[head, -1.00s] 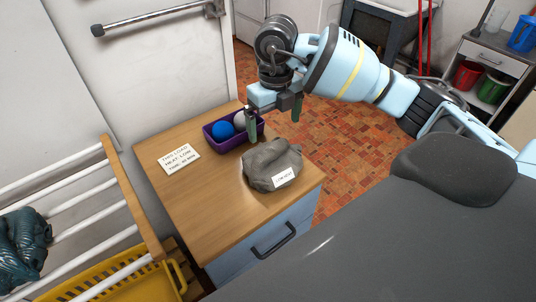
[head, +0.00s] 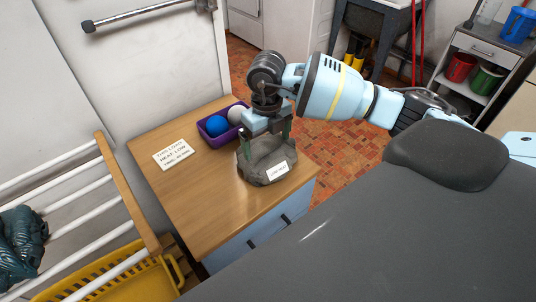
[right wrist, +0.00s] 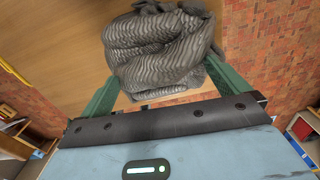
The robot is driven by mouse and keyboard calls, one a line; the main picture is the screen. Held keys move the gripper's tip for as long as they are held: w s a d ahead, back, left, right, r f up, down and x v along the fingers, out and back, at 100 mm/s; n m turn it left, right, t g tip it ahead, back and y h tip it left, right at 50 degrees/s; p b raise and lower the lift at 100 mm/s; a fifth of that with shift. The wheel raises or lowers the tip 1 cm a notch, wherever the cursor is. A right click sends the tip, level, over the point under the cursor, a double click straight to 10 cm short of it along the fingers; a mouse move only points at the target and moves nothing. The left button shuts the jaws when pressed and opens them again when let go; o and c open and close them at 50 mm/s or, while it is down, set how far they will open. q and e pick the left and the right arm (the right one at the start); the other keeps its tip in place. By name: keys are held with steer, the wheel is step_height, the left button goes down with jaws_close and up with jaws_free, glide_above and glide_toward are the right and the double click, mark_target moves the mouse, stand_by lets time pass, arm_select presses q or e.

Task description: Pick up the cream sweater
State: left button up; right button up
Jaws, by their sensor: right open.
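No plainly cream sweater shows. A grey, ribbed, bundled garment (head: 262,169) lies on the wooden top of a small cabinet (head: 185,195), with a small white tag (head: 277,172) on its front. It also fills the upper middle of the right wrist view (right wrist: 160,50). My right gripper (head: 266,143) is above the garment, pointing down. Its green fingers are apart, one on each side of the bundle, and it also shows in the right wrist view (right wrist: 163,65). I cannot tell whether the fingers touch the cloth. My left gripper is not in view.
A purple tray (head: 206,136) with a blue ball (head: 217,125) and a pale ball (head: 236,115) stands just behind the garment. A printed card (head: 173,154) lies at left. A drying rack (head: 130,190) and yellow basket (head: 115,280) stand left of the cabinet.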

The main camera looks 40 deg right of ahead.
steer(key=shift+r, duration=0.1)
steer(key=c, duration=1.6)
steer(key=shift+w+r, duration=0.1)
steer(key=shift+r, duration=0.55)
step_height(320, 180, up, 2)
steer(key=shift+r, duration=0.25)
steer(key=s+a, duration=0.3)
steer(key=a, duration=0.1)
steer(key=s+a, duration=0.3)
steer(key=a, duration=0.1)
steer(key=s+a+r, duration=0.1)
steer(key=s+a, duration=0.3)
steer(key=shift+a, duration=0.3)
